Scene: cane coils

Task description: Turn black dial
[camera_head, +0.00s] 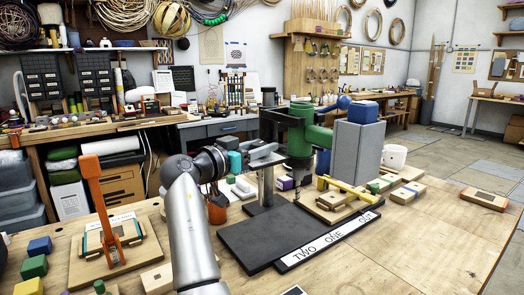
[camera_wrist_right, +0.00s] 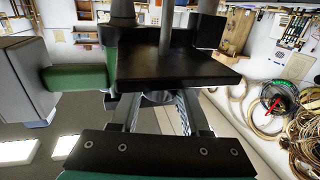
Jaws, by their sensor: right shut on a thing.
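A green and black drill-press-like machine (camera_head: 300,140) stands on the table over a black base plate (camera_head: 258,229). My right gripper (camera_head: 272,153) reaches to the machine's left side from the left. The right wrist view shows its two fingers (camera_wrist_right: 160,98) closed in against a black part of the machine (camera_wrist_right: 180,66). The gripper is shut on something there. I take it to be the black dial, but the fingers mostly cover it and I cannot make out its marks or angle. My left gripper is not in view.
A strip reading "TWO ONE OUT" (camera_head: 327,243) lies along the base plate. A grey block (camera_head: 358,150) stands right of the machine, near a yellow-barred wooden fixture (camera_head: 337,203). An orange lever fixture (camera_head: 107,245) stands at left. The table's right side is mostly clear.

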